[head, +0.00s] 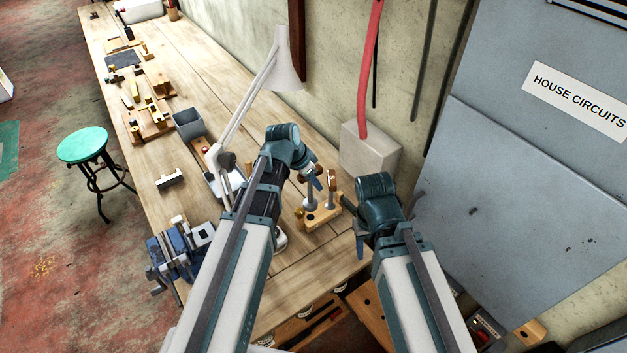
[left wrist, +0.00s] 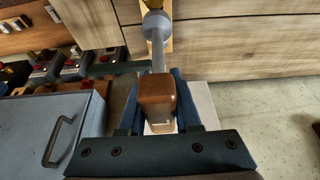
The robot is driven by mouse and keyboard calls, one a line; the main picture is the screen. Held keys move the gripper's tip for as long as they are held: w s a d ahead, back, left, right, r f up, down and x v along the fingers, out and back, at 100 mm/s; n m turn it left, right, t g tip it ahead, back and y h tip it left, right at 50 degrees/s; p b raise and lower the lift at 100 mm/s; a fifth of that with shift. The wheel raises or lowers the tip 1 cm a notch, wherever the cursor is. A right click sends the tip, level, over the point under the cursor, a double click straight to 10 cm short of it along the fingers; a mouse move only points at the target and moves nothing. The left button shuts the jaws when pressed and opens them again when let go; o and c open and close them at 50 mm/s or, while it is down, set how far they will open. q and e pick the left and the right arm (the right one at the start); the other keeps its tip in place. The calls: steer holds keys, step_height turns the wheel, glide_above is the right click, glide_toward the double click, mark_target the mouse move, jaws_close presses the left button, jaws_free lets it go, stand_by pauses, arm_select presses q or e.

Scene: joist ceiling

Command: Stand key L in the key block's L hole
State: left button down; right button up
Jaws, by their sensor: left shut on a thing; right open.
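The key block (head: 324,217) is a light wooden block on the bench's near end, by the wall. My left gripper (head: 317,183) is over it, shut on a key with a brown wooden handle (left wrist: 157,92). In the left wrist view the key's grey shaft (left wrist: 158,55) runs away from the fingers to a round grey collar (left wrist: 155,22), with pale wood behind. I cannot tell whether its tip is in a hole. Another upright piece with a brown, marked top (head: 332,178) stands at the block's right. My right gripper (head: 360,245) is open and empty, right of the block.
A white lamp (head: 285,70) leans over the bench (head: 245,115). A blue vise (head: 180,250) sits at the bench's left edge. A grey bin (head: 188,124) and wooden fixtures (head: 150,115) stand farther back. A grey box (head: 368,150) is on the wall behind the block.

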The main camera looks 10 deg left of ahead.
mark_target(298, 177)
arm_select(q)
steer(key=shift+f+b, duration=1.95)
steer(key=shift+f, duration=0.3)
steer(key=shift+f+b, duration=0.95)
steer(key=shift+f+b, duration=0.7)
steer(key=shift+b, duration=0.05)
steer(key=c, duration=0.5)
jaws_free()
steer(key=shift+r, duration=0.1)
steer(key=p+v, duration=1.3)
steer(key=v, duration=0.1)
